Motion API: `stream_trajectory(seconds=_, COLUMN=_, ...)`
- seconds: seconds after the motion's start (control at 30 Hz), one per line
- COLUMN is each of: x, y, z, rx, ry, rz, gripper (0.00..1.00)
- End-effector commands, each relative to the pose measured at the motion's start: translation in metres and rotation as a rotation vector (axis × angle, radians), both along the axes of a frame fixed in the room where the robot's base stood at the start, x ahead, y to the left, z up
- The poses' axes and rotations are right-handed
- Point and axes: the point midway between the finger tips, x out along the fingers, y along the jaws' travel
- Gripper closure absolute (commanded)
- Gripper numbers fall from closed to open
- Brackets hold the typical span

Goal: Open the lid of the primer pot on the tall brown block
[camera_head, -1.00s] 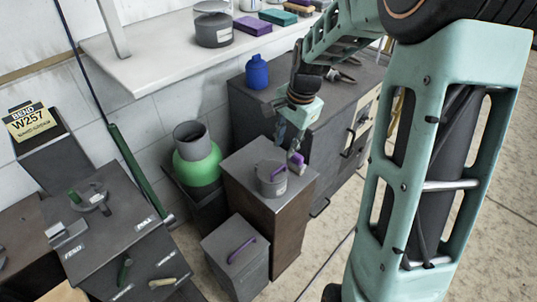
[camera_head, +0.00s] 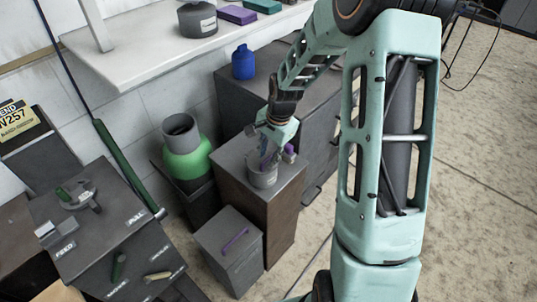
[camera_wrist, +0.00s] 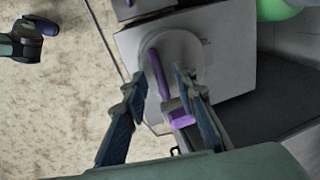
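The primer pot (camera_head: 262,174) is a grey round pot on the tall brown block (camera_head: 285,215). It also shows in the wrist view as a pale round shape (camera_wrist: 188,52), with a purple bar handle (camera_wrist: 158,75) on its lid. The lid looks closed. My gripper (camera_head: 271,150) is over the pot in the head view and partly hides the handle there. In the wrist view my gripper (camera_wrist: 157,90) is open, with its two fingers apart on either side of the handle's near end. I cannot tell whether a finger touches it.
A small purple piece (camera_head: 289,152) is close by my gripper's right side. A lower grey box with a purple handle (camera_head: 235,241) stands in front of the block. A green bottle (camera_head: 187,160) is to the left, and a dark cabinet with a blue bottle (camera_head: 243,63) is behind.

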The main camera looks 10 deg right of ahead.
Motion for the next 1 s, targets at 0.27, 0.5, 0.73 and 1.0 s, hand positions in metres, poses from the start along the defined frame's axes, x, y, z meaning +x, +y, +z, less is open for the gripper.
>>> stream_trajectory(seconds=0.27, x=0.0, y=0.0, z=0.0003, rx=0.0, ry=0.0, rz=0.0, gripper=0.9)
stream_trajectory(seconds=0.5, x=0.0, y=0.0, z=0.0004, rx=0.0, ry=0.0, rz=0.0, gripper=1.0)
stream_trajectory(seconds=0.73, x=0.0, y=0.0, z=0.0005, rx=0.0, ry=0.0, rz=0.0, gripper=1.0)
stream_trajectory(seconds=1.0, x=0.0022, y=0.0024, z=0.0039, rx=-0.019, ry=0.025, rz=0.003, gripper=1.0)
